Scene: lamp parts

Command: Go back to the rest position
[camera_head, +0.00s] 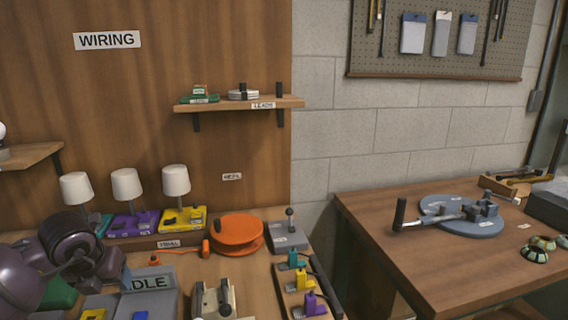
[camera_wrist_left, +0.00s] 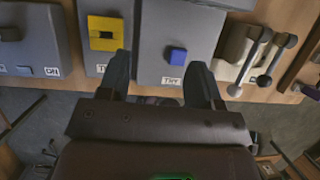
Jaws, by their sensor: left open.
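My left arm comes in at the lower left of the head view, its dark gripper (camera_head: 122,280) low over the front of the bench. In the left wrist view the left gripper (camera_wrist_left: 161,80) has its two fingers wide apart with nothing held. Beyond and between the fingers are a grey block with a blue button (camera_wrist_left: 177,56) and, to its left, a grey block with a yellow piece (camera_wrist_left: 104,33). The gripper seems to be above these blocks; I cannot tell the gap. My right gripper is not in view.
Three white-shaded lamps (camera_head: 126,184) stand at the back of the bench. An orange reel (camera_head: 237,232) and a grey lever box (camera_head: 288,238) sit to their right. A small shelf (camera_head: 240,104) hangs above. Another table (camera_head: 380,218) stands at the right, its front mostly clear.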

